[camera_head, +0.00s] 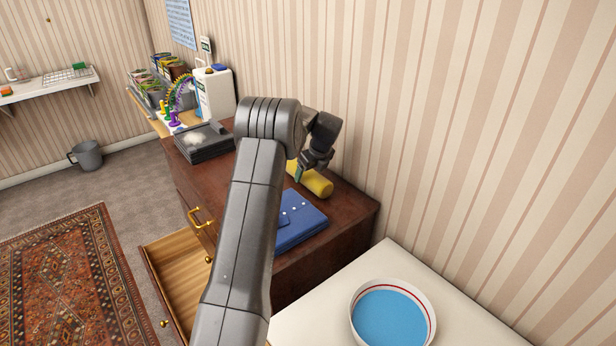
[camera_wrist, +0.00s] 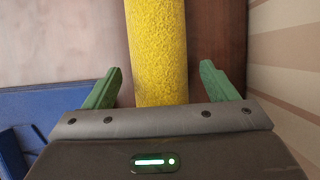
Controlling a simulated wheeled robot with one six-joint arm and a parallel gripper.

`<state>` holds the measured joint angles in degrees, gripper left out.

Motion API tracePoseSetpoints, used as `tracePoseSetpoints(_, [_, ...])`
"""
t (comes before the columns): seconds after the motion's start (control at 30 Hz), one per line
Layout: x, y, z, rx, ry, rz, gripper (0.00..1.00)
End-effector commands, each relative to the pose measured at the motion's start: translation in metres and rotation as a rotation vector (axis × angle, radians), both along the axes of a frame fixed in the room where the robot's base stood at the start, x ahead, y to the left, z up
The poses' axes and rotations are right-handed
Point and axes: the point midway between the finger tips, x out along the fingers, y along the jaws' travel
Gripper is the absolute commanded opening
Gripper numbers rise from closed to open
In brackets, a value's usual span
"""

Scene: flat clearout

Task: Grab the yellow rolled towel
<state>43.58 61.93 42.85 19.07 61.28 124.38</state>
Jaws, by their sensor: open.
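The yellow rolled towel (camera_head: 312,181) lies on top of the brown wooden dresser (camera_head: 345,212), close to the striped wall. In the wrist view the towel (camera_wrist: 158,55) runs from the top edge down between the two green fingers. My gripper (camera_wrist: 160,90) is open, with one finger on each side of the towel and a gap on both sides. In the head view my gripper (camera_head: 303,172) is just over the towel, and my arm hides part of the dresser top. I cannot tell the exact height of the fingers over the towel.
A folded blue cloth item (camera_head: 300,220) lies beside the towel. A dark flat box (camera_head: 205,143) is at the dresser's far end. The dresser's drawer (camera_head: 178,275) is open. A white bowl with blue inside (camera_head: 393,312) stands on a white surface at front right.

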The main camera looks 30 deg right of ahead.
Motion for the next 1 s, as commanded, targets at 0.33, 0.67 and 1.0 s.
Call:
tracePoseSetpoints(0.33, [0.012,0.002,-0.026,-0.001,-0.001,0.001,0.79])
tracePoseSetpoints(0.67, [0.011,0.002,-0.026,-0.001,0.000,0.001,0.30])
tracePoseSetpoints(1.0, [0.012,0.001,-0.018,-0.002,-0.002,0.000,0.27])
